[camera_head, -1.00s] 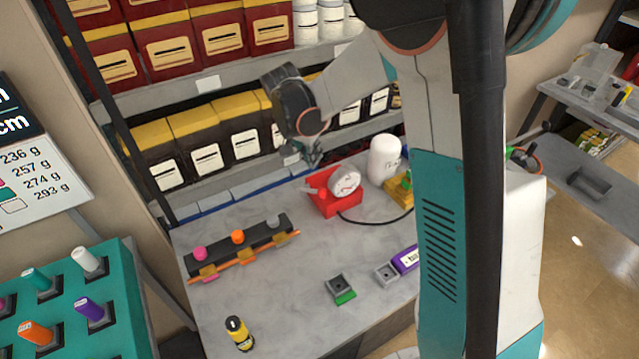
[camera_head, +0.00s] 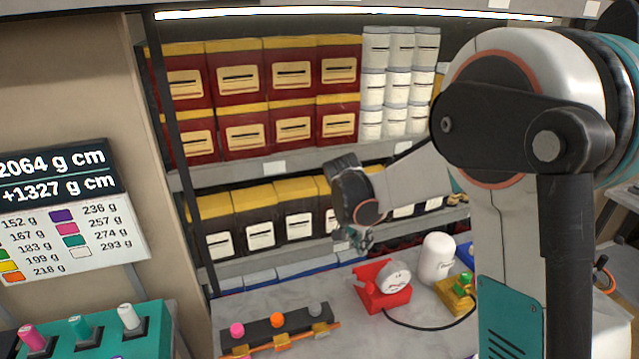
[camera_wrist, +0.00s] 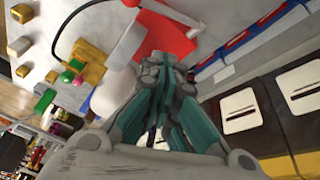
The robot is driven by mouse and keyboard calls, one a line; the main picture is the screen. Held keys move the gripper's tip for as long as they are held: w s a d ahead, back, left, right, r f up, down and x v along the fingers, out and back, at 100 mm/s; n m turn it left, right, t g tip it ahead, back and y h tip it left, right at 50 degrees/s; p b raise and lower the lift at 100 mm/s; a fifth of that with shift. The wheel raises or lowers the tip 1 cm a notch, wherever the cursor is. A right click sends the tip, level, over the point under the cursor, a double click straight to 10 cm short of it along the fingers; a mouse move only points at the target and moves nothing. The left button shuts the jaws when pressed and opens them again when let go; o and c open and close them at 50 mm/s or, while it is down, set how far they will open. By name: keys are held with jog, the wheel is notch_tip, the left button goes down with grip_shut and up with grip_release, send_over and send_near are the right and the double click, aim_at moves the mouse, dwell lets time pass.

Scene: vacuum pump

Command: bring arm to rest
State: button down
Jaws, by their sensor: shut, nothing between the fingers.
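My gripper (camera_head: 355,240) hangs above the back of the grey workbench (camera_head: 335,295), in front of the lower shelf. In the wrist view its teal-and-grey fingers (camera_wrist: 165,68) are together with nothing between them. The red device with a round white gauge (camera_head: 385,286) stands on the bench, to the right of and below the gripper in the head view. It also shows beyond the fingertips in the wrist view (camera_wrist: 168,28). Whether the gripper touches it is not clear, but a gap seems to show in the head view.
A white cylinder (camera_head: 437,258) and a yellow block (camera_head: 455,294) stand right of the red device. A dark rack with coloured knobs (camera_head: 277,328) lies at the front left. Shelves of boxes (camera_head: 290,215) close off the back. A teal stand (camera_head: 150,340) is at left.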

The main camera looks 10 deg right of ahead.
jog(key=s+r+n+t+y+b, duration=0.25)
jog(key=s+r+n+b, duration=0.35)
jog(key=s, duration=0.8)
jog(key=s+f+n+t+b, duration=0.3)
jog(key=s+n+b, duration=0.1)
jog(key=s, duration=0.9)
jog(key=shift+a+f+y+b, duration=0.2)
jog(key=shift+y+b, duration=0.1)
jog(key=shift+y, duration=0.15)
jog(key=c, duration=2.1)
grip_release()
jog(key=shift+s+f, duration=0.1)
jog(key=shift+s, duration=0.15)
jog(key=o, duration=0.9)
jog(key=shift+t, duration=0.25)
notch_tip(320, 180, up, 3)
jog(key=n+g+p, duration=0.6)
jog(key=g+p, duration=0.1)
jog(key=p, duration=0.2)
send_over(369, 283)
notch_tip(369, 283, down, 13)
jog(key=b, duration=0.3)
jog(key=shift+d+f, duration=0.1)
jog(key=shift+f, duration=0.05)
